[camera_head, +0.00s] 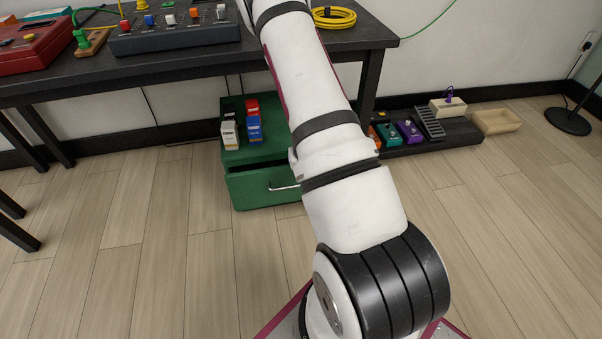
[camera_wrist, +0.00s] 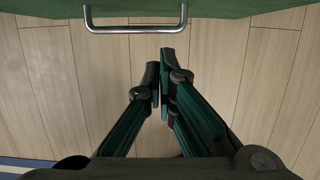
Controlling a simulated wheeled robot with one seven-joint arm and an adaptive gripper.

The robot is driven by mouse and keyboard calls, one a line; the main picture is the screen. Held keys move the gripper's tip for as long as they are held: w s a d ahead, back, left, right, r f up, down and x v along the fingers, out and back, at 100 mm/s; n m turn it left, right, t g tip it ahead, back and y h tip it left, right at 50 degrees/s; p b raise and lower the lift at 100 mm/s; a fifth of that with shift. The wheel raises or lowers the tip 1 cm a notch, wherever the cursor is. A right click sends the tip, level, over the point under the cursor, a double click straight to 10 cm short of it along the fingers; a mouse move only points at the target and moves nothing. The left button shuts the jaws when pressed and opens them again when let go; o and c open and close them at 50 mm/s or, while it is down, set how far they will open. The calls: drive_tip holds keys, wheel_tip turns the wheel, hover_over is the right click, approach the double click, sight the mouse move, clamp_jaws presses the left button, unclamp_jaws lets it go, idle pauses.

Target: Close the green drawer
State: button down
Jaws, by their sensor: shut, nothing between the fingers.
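The green drawer (camera_head: 250,190) is in the low green cabinet (camera_head: 236,156) under the table. A dark gap shows behind the top of its front, so it stands partly open. Its silver bar handle (camera_head: 284,188) is partly covered by my arm in the head view. In the wrist view the handle (camera_wrist: 135,30) crosses the upper left, in front of the green drawer front (camera_wrist: 230,8). My gripper (camera_wrist: 161,62) is shut and empty, over the floor just short of the handle and apart from it. In the head view my gripper is hidden.
Small coloured boxes (camera_head: 253,127) stand on the cabinet. A dark table (camera_head: 190,62) with control boxes stands above it. A low dark platform (camera_head: 455,134) with pedals is to the right. The wooden floor (camera_head: 150,240) in front is clear.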

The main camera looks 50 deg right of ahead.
drive_tip(key=shift+w+d+f, duration=0.75)
drive_tip(key=shift+w+f, duration=0.2)
drive_tip(key=shift+w, duration=0.05)
drive_tip(key=shift+w+d+f, duration=0.7)
drive_tip(key=shift+w+f, duration=0.2)
drive_tip(key=shift+w, duration=0.1)
drive_tip(key=shift+w+d+p, duration=0.7)
drive_tip(key=shift+w+p, duration=0.3)
drive_tip(key=shift+p, duration=0.25)
drive_tip(key=shift+w+d+p, duration=0.65)
drive_tip(key=shift+w+p, duration=0.35)
drive_tip(key=shift+p, duration=0.2)
